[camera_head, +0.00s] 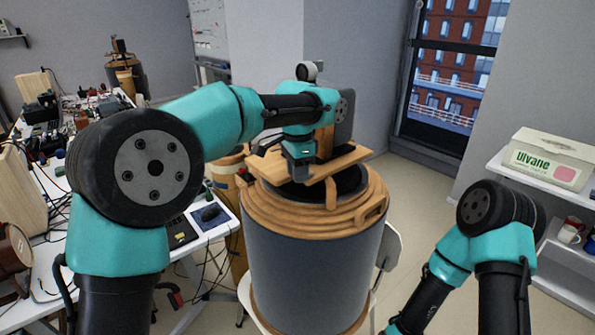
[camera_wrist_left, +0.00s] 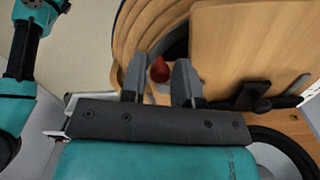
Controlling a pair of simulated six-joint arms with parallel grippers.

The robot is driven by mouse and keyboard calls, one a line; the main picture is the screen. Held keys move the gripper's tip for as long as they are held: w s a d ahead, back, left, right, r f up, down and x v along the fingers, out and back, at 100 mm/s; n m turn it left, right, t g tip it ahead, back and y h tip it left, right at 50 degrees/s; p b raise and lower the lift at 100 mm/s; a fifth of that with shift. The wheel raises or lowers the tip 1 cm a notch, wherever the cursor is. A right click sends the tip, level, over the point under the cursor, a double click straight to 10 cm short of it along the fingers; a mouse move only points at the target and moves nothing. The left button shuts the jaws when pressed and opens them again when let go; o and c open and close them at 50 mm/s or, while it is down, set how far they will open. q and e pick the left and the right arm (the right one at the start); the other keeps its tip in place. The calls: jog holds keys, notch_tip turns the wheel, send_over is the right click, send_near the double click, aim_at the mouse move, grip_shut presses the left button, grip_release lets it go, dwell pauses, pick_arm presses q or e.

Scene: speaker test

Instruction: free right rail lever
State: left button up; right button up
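A large grey drum (camera_head: 312,265) with a stepped wooden top ring (camera_head: 325,215) stands in the middle of the head view. A flat wooden board (camera_head: 340,165) lies across its top and fills the upper right of the left wrist view (camera_wrist_left: 245,40). My left gripper (camera_wrist_left: 160,64) points down at the top; its fingers are apart, with a small red knob (camera_wrist_left: 159,70) showing between them. I cannot tell whether they touch it. A black lever-like part (camera_wrist_left: 253,96) sits at the board's edge. My right arm (camera_head: 460,255) is at the lower right; its gripper is not visible in the head view.
A cluttered white bench (camera_head: 50,260) runs along the left, with a wooden cylinder beside the drum. White shelves (camera_head: 575,255) with a box (camera_head: 545,158) and a mug are at the right.

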pick_arm(q)
grip_shut()
jog(key=shift+s+d+n, duration=0.1)
jog(key=shift+s+n, duration=0.05)
jog(key=shift+n, duration=0.15)
jog(key=d+n, duration=0.1)
jog(key=n, duration=0.3)
jog(key=d+n, duration=0.2)
jog(key=n, duration=0.3)
jog(key=s+d+n, duration=0.1)
jog(key=n, duration=0.3)
jog(key=shift+d, duration=0.25)
jog(key=shift+n, duration=0.3)
